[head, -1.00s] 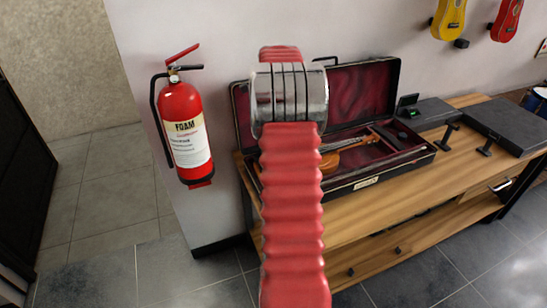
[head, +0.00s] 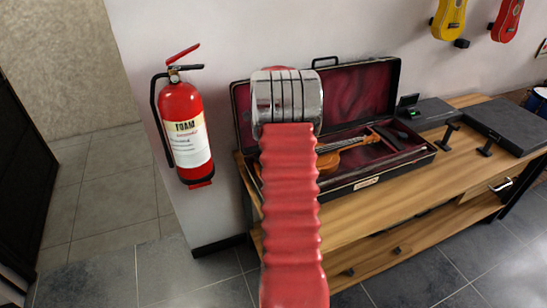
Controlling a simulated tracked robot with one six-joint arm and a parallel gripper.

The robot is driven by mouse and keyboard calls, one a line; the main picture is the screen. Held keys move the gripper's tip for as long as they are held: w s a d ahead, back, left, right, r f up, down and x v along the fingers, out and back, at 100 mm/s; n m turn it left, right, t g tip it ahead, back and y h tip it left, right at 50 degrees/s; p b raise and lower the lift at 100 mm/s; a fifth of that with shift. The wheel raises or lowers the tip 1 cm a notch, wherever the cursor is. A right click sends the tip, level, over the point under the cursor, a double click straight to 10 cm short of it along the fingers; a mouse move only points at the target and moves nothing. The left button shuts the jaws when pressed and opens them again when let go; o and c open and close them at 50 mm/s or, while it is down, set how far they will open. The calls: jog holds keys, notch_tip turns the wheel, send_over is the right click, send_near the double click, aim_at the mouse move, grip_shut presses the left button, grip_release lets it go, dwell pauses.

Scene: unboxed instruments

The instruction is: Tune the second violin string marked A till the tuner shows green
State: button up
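The violin (head: 340,158) lies in an open black case (head: 402,158) with dark red lining on the wooden bench. Part of its body is hidden behind my arm. Its strings, pegs and the A mark are too small to make out. A small dark device with a green display (head: 412,113), perhaps the tuner, stands just right of the case. My red, ribbed arm with a shiny metal joint rises through the middle of the head view. My gripper's fingers do not show.
The wooden bench (head: 350,216) has a lower shelf. Dark flat boxes (head: 505,125) and black stands (head: 447,136) occupy its right side. A red fire extinguisher (head: 187,130) hangs on the wall at left. Yellow (head: 449,18) and red (head: 506,20) small guitars hang at upper right.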

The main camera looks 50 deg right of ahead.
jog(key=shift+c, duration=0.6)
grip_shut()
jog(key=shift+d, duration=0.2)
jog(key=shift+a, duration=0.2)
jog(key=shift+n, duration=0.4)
